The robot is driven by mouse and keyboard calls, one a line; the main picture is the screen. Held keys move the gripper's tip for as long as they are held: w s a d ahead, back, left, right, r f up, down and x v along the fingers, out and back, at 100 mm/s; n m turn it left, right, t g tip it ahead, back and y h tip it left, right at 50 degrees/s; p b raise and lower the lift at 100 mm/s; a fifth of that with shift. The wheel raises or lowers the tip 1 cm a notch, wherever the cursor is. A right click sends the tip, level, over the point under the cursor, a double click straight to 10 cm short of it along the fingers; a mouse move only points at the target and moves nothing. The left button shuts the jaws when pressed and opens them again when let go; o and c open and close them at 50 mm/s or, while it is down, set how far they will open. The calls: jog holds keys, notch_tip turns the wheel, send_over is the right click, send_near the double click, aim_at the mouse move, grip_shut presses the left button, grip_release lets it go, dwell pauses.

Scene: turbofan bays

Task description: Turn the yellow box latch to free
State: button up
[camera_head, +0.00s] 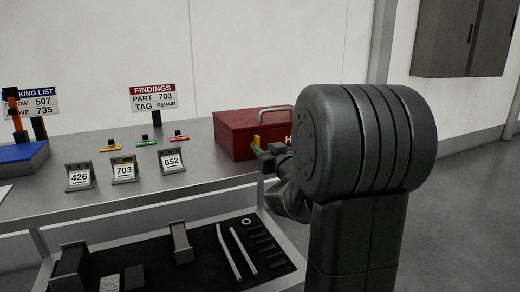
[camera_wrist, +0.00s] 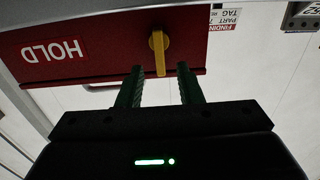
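The red box (camera_head: 235,133) stands at the right end of the bench. Its front face shows close up in the wrist view (camera_wrist: 105,45), where the picture is upside down and a white HOLD label is on it. The yellow latch (camera_wrist: 158,42) has a round hub and a narrow lever that points down in the wrist view. In the head view the latch (camera_head: 256,142) shows as a small yellow piece pointing up. My gripper (camera_wrist: 160,69) is open, with one green finger on each side of the lever's end, apart from it. In the head view my gripper (camera_head: 268,157) is partly hidden by my wrist.
On the bench (camera_head: 205,174) left of the box stand tags 426 (camera_head: 79,178), 703 (camera_head: 124,170) and 652 (camera_head: 172,160), with small coloured pieces behind them. A FINDINGS sign (camera_head: 153,97) stands at the back. A lower dark tray (camera_head: 205,262) holds tools.

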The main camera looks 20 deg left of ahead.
aim_at(258, 145)
jog(key=shift+x, duration=2.25)
jog(key=shift+c, duration=0.2)
grip_shut()
